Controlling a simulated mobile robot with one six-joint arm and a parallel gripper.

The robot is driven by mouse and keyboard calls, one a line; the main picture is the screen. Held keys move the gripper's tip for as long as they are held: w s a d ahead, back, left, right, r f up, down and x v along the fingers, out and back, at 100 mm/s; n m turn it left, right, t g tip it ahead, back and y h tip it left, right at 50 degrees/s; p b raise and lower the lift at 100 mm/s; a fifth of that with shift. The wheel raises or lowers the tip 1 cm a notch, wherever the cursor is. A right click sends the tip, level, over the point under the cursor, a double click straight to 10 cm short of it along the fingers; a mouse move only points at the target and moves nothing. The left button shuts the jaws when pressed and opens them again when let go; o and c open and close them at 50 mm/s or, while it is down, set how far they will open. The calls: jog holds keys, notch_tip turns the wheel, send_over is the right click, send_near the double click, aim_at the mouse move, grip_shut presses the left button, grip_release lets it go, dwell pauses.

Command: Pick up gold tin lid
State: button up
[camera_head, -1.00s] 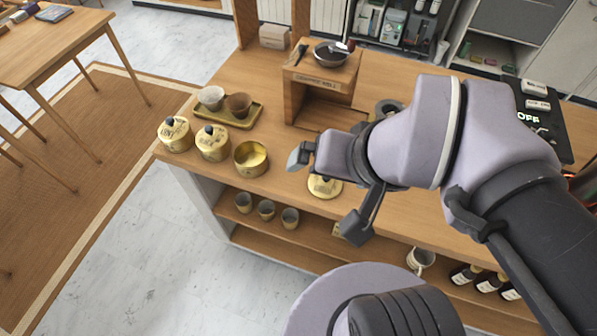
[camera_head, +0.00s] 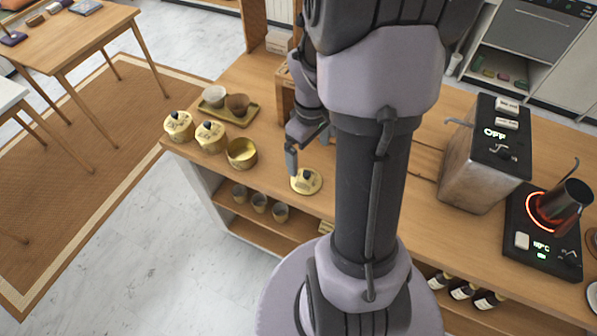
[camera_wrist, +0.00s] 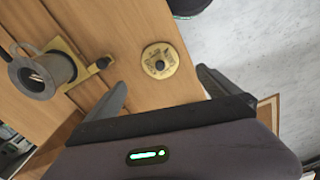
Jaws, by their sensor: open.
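The gold tin lid (camera_head: 299,185), a flat round disc with a dark knob, lies knob up near the front edge of the wooden counter. In the wrist view the lid (camera_wrist: 170,52) lies ahead of the fingers, roughly centred between them, with free space around it. My gripper (camera_wrist: 162,80) is open and empty. In the head view my gripper (camera_head: 308,150) hangs beside and above the lid, partly hidden by my arm. An open gold tin (camera_head: 242,160) stands on the counter to the left of the lid.
Two lidded gold tins (camera_head: 179,128) (camera_head: 211,138) and a tray (camera_head: 240,119) with two cups stand further left. A wooden stand (camera_head: 285,100) is mostly behind my arm. In the wrist view a grey cylindrical vessel (camera_wrist: 40,77) stands left of the fingers. A glowing hot plate (camera_head: 530,235) is at right.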

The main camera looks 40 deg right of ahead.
aim_at(307, 173)
notch_tip(307, 173, down, 6)
jog(key=shift+f+b, duration=0.1)
jog(key=shift+b, duration=0.8)
jog(key=f+b, duration=0.1)
jog(key=f, duration=0.2)
jog(key=f+b, duration=0.1)
jog(key=f, duration=0.1)
jog(key=shift+w+f+b, duration=0.3)
jog(key=shift+w+b, duration=0.05)
jog(key=shift+r, duration=0.2)
jog(key=shift+c, duration=0.2)
